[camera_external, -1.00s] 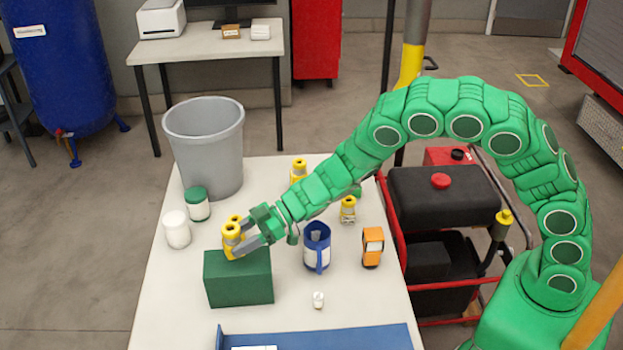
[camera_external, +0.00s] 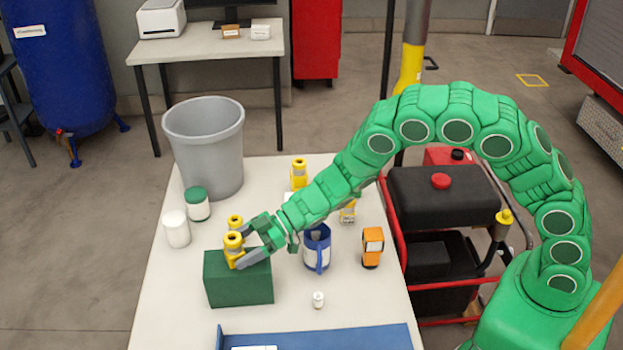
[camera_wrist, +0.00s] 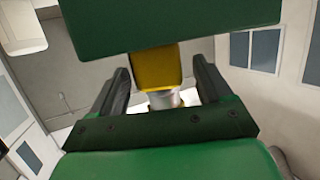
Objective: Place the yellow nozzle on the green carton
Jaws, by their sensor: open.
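The yellow nozzle (camera_external: 233,252) stands upright on top of the dark green carton (camera_external: 239,284), toward its left part. My gripper (camera_external: 245,242) is open, its fingers spread either side of the nozzle, pointing left. In the wrist view a yellow body (camera_wrist: 155,68), seemingly the nozzle, lies between the open fingers of my gripper (camera_wrist: 160,85). A dark green face (camera_wrist: 165,25), seemingly the carton, fills the top of that view. Whether a finger still touches the nozzle is unclear.
A similar yellow piece (camera_external: 235,222) shows just behind the nozzle. A blue mug (camera_external: 317,248) and an orange device (camera_external: 372,247) stand to the right. White jars (camera_external: 176,230) and a grey bin (camera_external: 204,146) are at left. A blue tray (camera_external: 318,338) lies in front.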

